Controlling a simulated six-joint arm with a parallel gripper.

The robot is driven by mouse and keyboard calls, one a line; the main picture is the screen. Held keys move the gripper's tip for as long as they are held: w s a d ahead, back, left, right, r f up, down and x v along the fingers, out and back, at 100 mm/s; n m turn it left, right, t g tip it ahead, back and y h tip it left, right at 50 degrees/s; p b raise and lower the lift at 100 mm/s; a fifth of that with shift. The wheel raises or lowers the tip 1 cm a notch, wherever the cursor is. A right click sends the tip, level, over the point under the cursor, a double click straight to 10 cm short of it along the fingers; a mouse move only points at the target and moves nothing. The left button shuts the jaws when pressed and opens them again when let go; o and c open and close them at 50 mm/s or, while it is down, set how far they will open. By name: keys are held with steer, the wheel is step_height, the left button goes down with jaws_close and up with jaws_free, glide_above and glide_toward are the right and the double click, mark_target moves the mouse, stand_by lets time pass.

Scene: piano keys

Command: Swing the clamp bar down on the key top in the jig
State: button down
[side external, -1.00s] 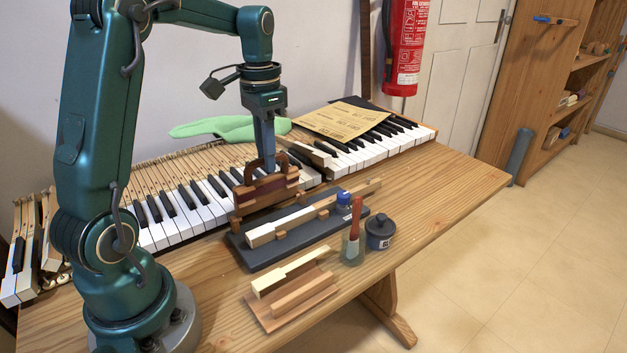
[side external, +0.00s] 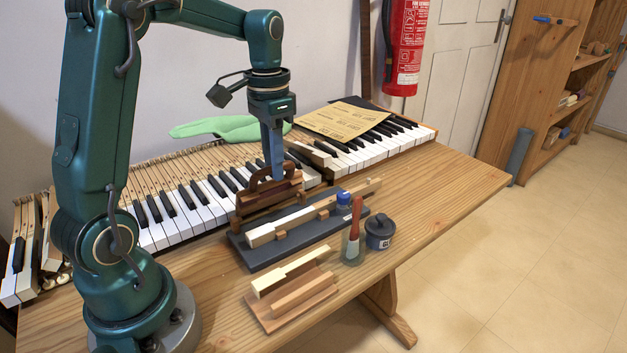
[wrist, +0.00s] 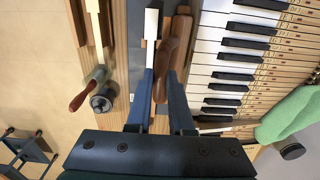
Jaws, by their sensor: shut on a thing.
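The jig (side external: 243,254) is a dark grey base on the bench. A wooden key with a white key top (side external: 262,234) lies in it between small wooden blocks; the white key top also shows in the wrist view (wrist: 151,24). The clamp bar (side external: 285,190) is dark reddish-brown with an arched handle (side external: 252,176). It stands raised along the jig's back edge, clear of the key top. My gripper (side external: 275,177) points down and is shut on the handle, which shows between the fingers in the wrist view (wrist: 163,75).
The piano keyboard (side external: 190,207) runs close behind the jig. A jar with a red-handled brush (side external: 353,245) and a dark lidded pot (side external: 380,232) stand at the jig's front right. A wooden tray (side external: 292,300) with key pieces lies in front. The bench's right end is clear.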

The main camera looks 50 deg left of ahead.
steer(key=shift+d, duration=0.25)
steer(key=shift+d+f, duration=0.25)
steer(key=shift+d, duration=0.25)
steer(key=shift+d+f, duration=0.25)
steer(key=shift+d, duration=0.25)
steer(key=shift+d, duration=0.1)
steer(key=shift+d+f, duration=0.75)
steer(key=shift+d, duration=0.1)
steer(key=shift+s, duration=0.1)
steer(key=shift+d+f, duration=0.75)
steer(key=shift+f, duration=0.2)
steer(key=shift+d+f, duration=0.1)
